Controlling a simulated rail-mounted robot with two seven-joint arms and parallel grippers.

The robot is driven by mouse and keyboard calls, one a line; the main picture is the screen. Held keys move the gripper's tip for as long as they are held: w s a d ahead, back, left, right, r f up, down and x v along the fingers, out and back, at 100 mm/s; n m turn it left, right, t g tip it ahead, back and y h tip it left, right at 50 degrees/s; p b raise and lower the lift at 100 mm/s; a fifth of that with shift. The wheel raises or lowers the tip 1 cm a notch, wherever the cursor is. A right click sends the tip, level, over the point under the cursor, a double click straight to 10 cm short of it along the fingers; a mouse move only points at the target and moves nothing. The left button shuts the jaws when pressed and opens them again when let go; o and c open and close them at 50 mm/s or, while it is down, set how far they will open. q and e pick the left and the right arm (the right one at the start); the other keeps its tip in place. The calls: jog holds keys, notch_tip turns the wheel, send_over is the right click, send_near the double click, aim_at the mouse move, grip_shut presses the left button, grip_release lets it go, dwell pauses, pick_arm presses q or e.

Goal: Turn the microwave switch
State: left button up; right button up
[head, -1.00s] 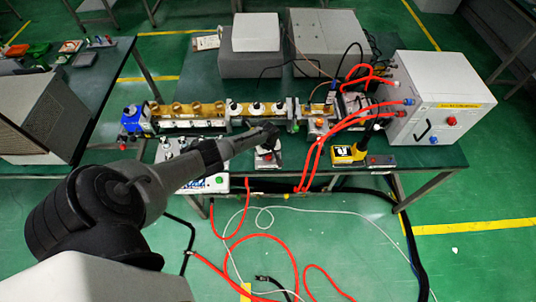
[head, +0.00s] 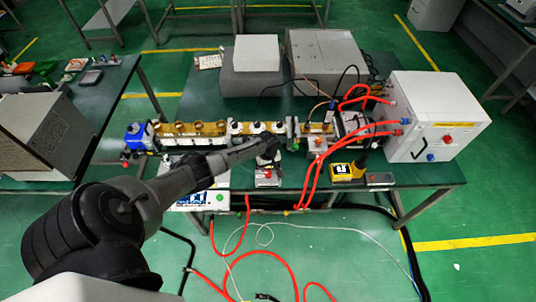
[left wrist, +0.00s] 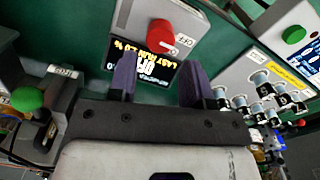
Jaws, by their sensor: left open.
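In the left wrist view, a red rotary knob (left wrist: 160,37) with a white pointer mark sits on a grey box (left wrist: 136,18). A lettered display (left wrist: 143,67) is beside the knob, and an "OFF" label is near it. My left gripper (left wrist: 158,72) is open, with its two dark fingers apart and pointing toward the knob. They appear short of the knob, with nothing between them. In the head view my left gripper (head: 270,146) is over the front of the bench, above a small box with a red part (head: 267,174). My right gripper is not in view.
A white cabinet (head: 437,115) with red hoses stands at the right of the bench. A row of brass-coloured parts (head: 185,133) runs along the bench. In the left wrist view, a green button (left wrist: 27,99) is at left and a panel with several connectors is at right.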

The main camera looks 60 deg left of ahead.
aim_at(268, 172)
pick_arm(q)
notch_tip(268, 172, up, 8)
jog(key=p, duration=0.1)
jog(key=shift+r, duration=0.15)
dwell(0.8)
